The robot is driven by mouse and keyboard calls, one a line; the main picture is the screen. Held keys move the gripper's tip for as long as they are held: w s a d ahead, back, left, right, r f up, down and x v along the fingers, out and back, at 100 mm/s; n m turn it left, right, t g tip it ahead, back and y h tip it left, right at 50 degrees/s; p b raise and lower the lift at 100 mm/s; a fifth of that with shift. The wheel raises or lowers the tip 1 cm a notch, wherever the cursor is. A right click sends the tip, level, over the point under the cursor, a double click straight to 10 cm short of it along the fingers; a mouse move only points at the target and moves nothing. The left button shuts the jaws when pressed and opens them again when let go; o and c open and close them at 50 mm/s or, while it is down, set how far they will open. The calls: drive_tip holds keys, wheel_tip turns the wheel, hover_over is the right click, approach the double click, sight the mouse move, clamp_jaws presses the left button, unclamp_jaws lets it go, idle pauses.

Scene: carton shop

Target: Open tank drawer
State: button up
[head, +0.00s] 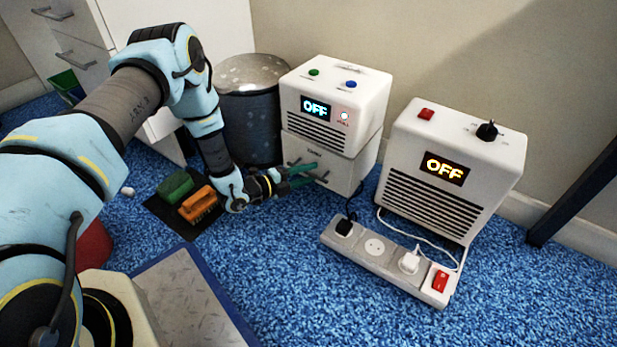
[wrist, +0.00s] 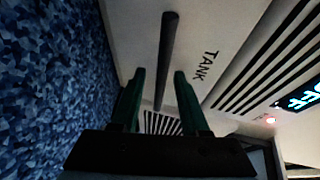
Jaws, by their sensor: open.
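The tank drawer (head: 340,173) is the white lower part of the left appliance (head: 345,97), and it looks shut. In the wrist view its front (wrist: 140,25) carries the word TANK beside a dark bar handle (wrist: 168,60). My gripper (head: 311,175) is at the drawer front in the head view. In the wrist view my gripper (wrist: 160,85) is open, with one green finger on each side of the handle's end. I cannot tell whether either finger touches the handle. The fingers partly hide the handle in the head view.
A second white appliance (head: 480,150) reading OFF stands to the right. A power strip (head: 375,265) with plugs and a cord lies on the blue carpet in front. A dark bin (head: 250,125) stands behind my arm. Green and orange brushes (head: 198,206) lie on a dark mat at left.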

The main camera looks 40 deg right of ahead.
drive_tip(key=shift+d, duration=0.2)
drive_tip(key=shift+c, duration=0.2)
clamp_jaws()
drive_tip(key=shift+a, duration=0.15)
idle(1.0)
